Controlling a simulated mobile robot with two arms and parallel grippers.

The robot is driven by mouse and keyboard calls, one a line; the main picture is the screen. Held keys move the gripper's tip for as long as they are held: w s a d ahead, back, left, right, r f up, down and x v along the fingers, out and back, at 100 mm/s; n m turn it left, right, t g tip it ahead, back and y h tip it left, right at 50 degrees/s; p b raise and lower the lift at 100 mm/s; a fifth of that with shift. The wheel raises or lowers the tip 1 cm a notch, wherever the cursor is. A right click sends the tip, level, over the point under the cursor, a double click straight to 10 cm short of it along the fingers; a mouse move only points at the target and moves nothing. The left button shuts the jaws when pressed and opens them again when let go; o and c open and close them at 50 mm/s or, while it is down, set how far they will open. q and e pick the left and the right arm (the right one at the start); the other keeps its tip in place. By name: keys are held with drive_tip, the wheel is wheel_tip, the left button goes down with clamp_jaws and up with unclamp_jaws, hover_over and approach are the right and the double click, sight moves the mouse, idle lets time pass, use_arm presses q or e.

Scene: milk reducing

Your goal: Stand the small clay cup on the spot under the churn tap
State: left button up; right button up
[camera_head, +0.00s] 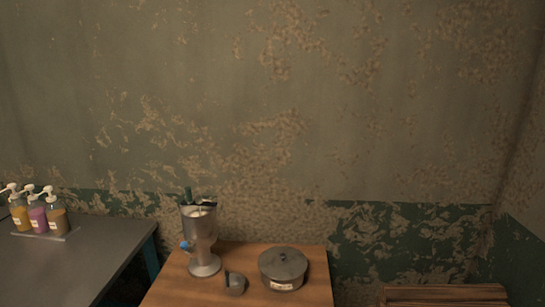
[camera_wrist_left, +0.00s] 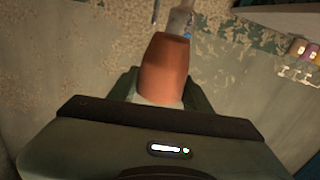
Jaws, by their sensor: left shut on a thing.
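The small clay cup (camera_wrist_left: 165,62), reddish-brown, is held in my left gripper (camera_wrist_left: 163,88) in the left wrist view. The dark green fingers are shut on it from both sides near its pale end. The cup is not visible in the head view. The churn (camera_head: 202,236) is a tall silvery vessel on the wooden table, with a blue tap (camera_head: 186,246) on its left side. Part of the churn (camera_wrist_left: 181,20) also shows beyond the cup in the left wrist view. The spot under the tap cannot be made out. My right gripper is not in view.
On the wooden table (camera_head: 255,252), a lidded metal pot (camera_head: 283,266) and a small grey handled vessel (camera_head: 235,284) stand right of the churn. A grey table (camera_head: 65,268) at left carries pump bottles (camera_head: 38,217). Slatted wood (camera_head: 445,296) is at lower right.

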use_arm(q)
drive_tip(key=s+f, duration=0.2)
drive_tip(key=s, duration=0.4)
drive_tip(key=shift+a, duration=0.15)
